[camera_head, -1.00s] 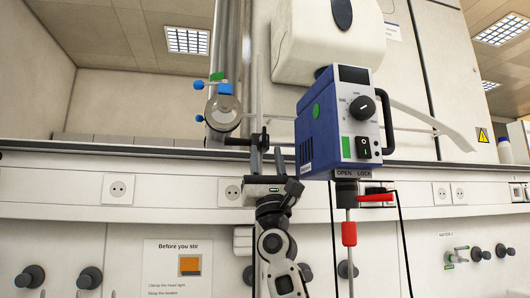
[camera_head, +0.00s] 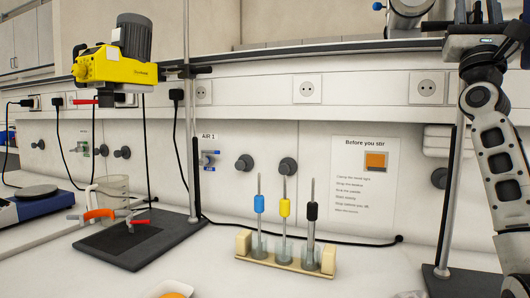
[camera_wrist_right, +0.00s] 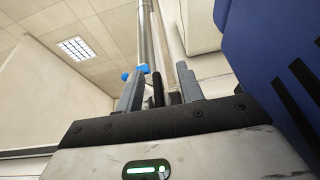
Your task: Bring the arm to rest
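My right arm rises along the right edge of the head view, with its gripper (camera_head: 478,14) pointing up near the top edge. In the right wrist view the two grey fingers of this gripper (camera_wrist_right: 160,88) stand apart. I see nothing clamped between them; a dark upright strip and a metal pole (camera_wrist_right: 146,35) show behind the gap. A blue box-shaped device (camera_wrist_right: 275,60) fills the right side of the wrist view, close beside the gripper; I cannot tell whether they touch. My left arm and gripper are not in view.
A rack (camera_head: 285,262) with blue, yellow and black collared rods stands mid-bench. Left are a yellow overhead stirrer (camera_head: 115,68) on a stand, a glass beaker (camera_head: 112,190) and a blue hotplate (camera_head: 40,203). A stand base (camera_head: 455,284) is at right. Bare bench lies between.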

